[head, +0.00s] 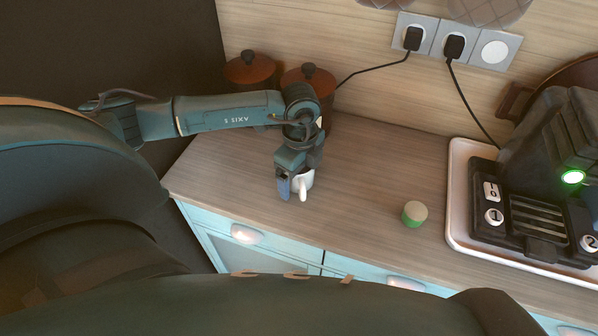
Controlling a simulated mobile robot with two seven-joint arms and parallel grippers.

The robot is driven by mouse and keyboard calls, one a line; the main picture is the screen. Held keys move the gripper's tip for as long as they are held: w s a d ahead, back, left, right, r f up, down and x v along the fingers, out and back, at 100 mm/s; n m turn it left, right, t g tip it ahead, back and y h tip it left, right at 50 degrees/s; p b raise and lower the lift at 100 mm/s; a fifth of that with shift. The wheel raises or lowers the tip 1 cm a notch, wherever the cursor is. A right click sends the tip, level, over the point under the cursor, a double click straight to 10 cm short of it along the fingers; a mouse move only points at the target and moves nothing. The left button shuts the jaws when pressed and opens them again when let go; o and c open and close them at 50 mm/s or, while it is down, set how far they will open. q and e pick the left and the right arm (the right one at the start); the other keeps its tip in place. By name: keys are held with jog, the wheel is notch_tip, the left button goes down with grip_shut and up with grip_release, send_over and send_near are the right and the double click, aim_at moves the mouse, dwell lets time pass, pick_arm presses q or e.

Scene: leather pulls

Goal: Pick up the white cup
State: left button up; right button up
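The white cup (307,178) stands on or just above the wooden counter, near its front edge, with its handle toward me. My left gripper (296,186) points down over the cup. One blue finger shows at the cup's left side, and the gripper body covers the cup's top. The other finger is hidden, so I cannot tell whether the gripper is closed on the cup. My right gripper is not in view.
A small green cylinder with a pale top (414,213) stands to the right. A coffee machine (545,180) sits on a white tray (456,190) further right. Two brown lidded pots (249,70) stand behind my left arm. The counter between cup and tray is mostly clear.

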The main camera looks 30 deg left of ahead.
pick_arm(q)
jog(key=shift+c, duration=0.4)
jog(key=shift+r, duration=0.1)
jog(key=c, duration=1.1)
